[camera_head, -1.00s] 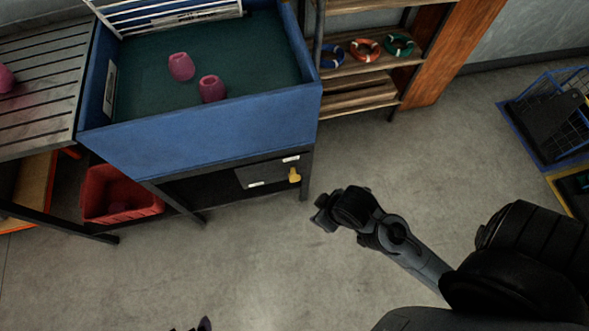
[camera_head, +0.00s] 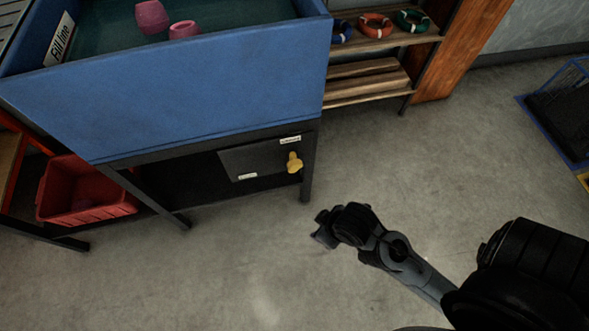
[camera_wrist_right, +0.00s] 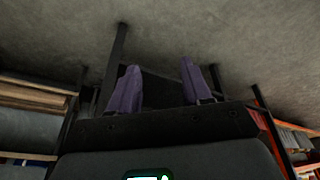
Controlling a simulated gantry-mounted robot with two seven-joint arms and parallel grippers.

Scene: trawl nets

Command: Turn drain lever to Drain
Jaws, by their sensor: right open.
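The yellow drain lever (camera_head: 294,162) sits on a dark panel (camera_head: 262,160) under the blue tank, near its right front leg. White labels are at the panel's upper right and lower left; they are too small to read. Which label the lever points to, I cannot tell. My right gripper (camera_head: 322,229) is low and to the right of the lever, apart from it. In the right wrist view its two purple-grey fingers (camera_wrist_right: 159,85) stand apart with nothing between them. The lever cannot be made out there. My left gripper is out of view.
The blue tank (camera_head: 190,100) with pink floats (camera_head: 152,16) inside stands on dark legs above the panel. A red crate (camera_head: 85,195) is at lower left. A wooden shelf (camera_head: 375,75) with coloured rings is at the back. The floor before the lever is clear.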

